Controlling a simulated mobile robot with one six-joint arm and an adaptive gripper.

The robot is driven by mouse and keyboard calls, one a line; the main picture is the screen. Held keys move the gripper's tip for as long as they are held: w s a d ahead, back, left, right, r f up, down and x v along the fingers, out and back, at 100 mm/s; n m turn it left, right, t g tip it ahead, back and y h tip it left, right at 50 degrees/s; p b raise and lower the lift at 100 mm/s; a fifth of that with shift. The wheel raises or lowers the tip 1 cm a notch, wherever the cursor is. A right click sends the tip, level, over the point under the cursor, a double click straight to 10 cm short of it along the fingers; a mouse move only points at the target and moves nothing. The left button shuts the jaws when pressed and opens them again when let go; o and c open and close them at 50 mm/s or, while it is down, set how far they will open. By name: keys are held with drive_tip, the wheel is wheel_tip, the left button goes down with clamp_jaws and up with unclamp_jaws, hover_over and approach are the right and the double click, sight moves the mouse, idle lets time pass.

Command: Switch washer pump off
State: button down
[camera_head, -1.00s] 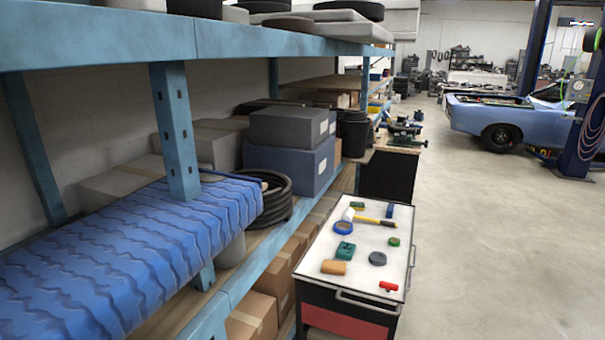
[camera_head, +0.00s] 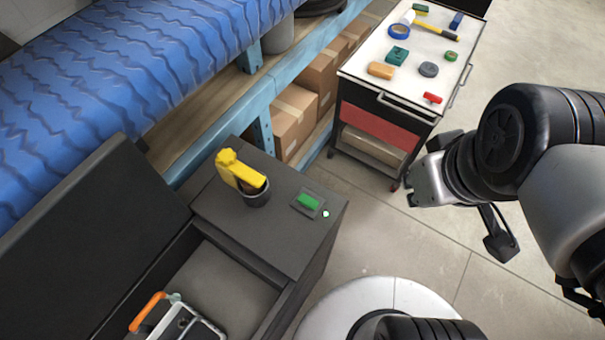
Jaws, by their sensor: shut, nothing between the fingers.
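The parts washer is a dark grey cabinet (camera_head: 270,235) at lower middle in the head view, with its lid raised at the left. A green switch (camera_head: 308,202) sits in a dark plate on its top, near the right edge. A small lit green lamp (camera_head: 326,214) is beside it. I cannot tell the switch's position from its tilt. My gripper (camera_head: 500,246) is to the right, over the floor, apart from the washer and the switch. It is shut and empty, and partly hidden by its own links.
An orange-handled item (camera_head: 170,318) lies in the open basin. A tool cart (camera_head: 372,90) with several small items stands behind. Blue shelving (camera_head: 225,100) runs along the left. Floor is clear at right.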

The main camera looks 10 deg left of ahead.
drive_tip(key=w+a+f+n+g+p, duration=0.1)
drive_tip(key=a+f+n, duration=0.3)
drive_tip(key=a+n, duration=0.5)
drive_tip(key=w+a+f+n+g+p, duration=0.2)
drive_tip(key=a+n, duration=0.8)
drive_tip(key=n, duration=0.8)
wheel_tip(320, 180, down, 3)
drive_tip(key=w+g, duration=0.1)
drive_tip(key=w, duration=0.1)
drive_tip(key=shift+w+r, duration=0.2)
drive_tip(key=shift+w, duration=0.15)
drive_tip(key=shift+d+r+p, duration=0.1)
drive_tip(key=shift+d+p, duration=0.05)
drive_tip(key=shift+p, duration=0.15)
drive_tip(key=shift+s+d+r, duration=0.2)
drive_tip(key=shift+s+d, duration=0.1)
drive_tip(key=shift+d, duration=0.35)
